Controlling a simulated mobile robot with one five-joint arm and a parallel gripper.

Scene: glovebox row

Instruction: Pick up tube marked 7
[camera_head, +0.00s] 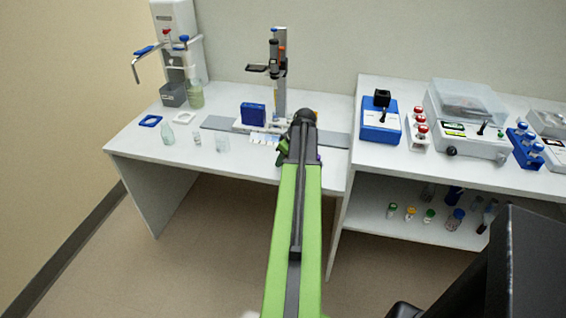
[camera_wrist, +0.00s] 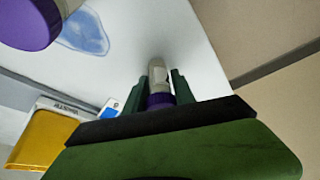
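In the wrist view, my gripper (camera_wrist: 158,85) has its two dark green fingers on either side of a pale tube with a purple cap (camera_wrist: 160,100). The fingers lie close along the cap; I cannot tell whether they press on it. A second purple-capped tube (camera_wrist: 30,20) is large and close at the upper left, cut off by the frame. No mark 7 can be read on either tube. In the head view, my arm hides most of the gripper's end over the left bench; a bit of purple (camera_head: 319,158) shows at its right side.
Near the gripper in the wrist view are a clear bluish object (camera_wrist: 85,35) and a yellow labelled object (camera_wrist: 45,140). On the left bench (camera_head: 150,180) stand a blue box (camera_head: 253,114), a post stand (camera_head: 280,80) and small glassware. The raised right bench holds instruments.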

